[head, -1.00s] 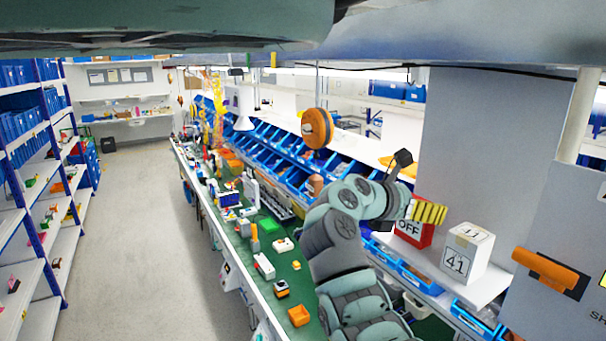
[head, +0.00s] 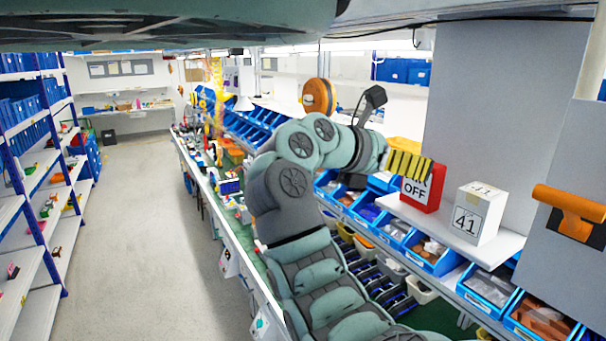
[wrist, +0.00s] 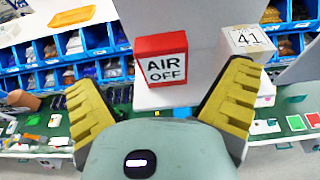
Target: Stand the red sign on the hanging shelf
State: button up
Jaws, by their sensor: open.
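The red sign (head: 424,188), a red block with a white "AIR OFF" face, stands upright on the white hanging shelf (head: 452,234), near its left end. In the head view my yellow gripper fingers hide part of its face. In the wrist view the sign (wrist: 162,59) shows whole, ahead of my gripper and between the fingertips as seen from there. My gripper (wrist: 162,92) is open, its two yellow fingers wide apart with nothing between them. In the head view my gripper (head: 408,165) is just left of the sign. Whether a finger touches it I cannot tell.
A white box marked 41 (head: 478,213) stands on the same shelf, right of the sign. Blue bins (head: 430,256) line up below the shelf. A grey panel (head: 476,110) rises behind. An orange holder (head: 571,205) is at the right.

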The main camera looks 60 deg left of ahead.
jog(key=shift+b+v, duration=1)
jog(key=shift+v, duration=1.1)
